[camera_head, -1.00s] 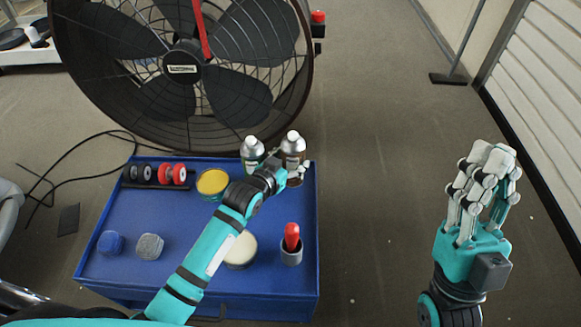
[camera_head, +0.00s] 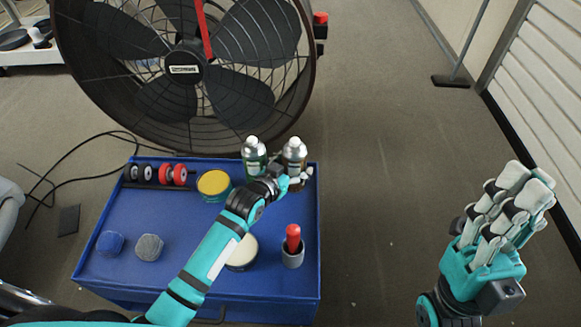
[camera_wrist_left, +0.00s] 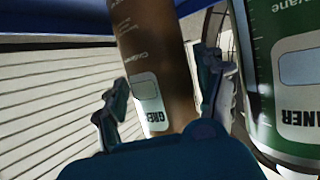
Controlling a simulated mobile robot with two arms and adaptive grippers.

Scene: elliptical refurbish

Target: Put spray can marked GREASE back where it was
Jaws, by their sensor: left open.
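The GREASE can (camera_head: 296,162) is brown with a silver top and stands upright near the far right corner of the blue cart top (camera_head: 190,225). In the left wrist view the brown can (camera_wrist_left: 155,55) shows a white label with the start of the word GREASE. My left gripper (camera_head: 293,183) is open at the near side of this can. In the wrist view its fingers (camera_wrist_left: 162,95) are on either side of the can, with gaps visible. My right gripper (camera_head: 528,185) is empty, fingers extended, over the floor at right.
A green can (camera_head: 254,160) stands close left of the brown one. A yellow-topped tin (camera_head: 213,184), a pale tin (camera_head: 243,250) and a red-handled tool in a grey cup (camera_head: 292,247) are also on the cart. A large fan (camera_head: 185,75) stands right behind.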

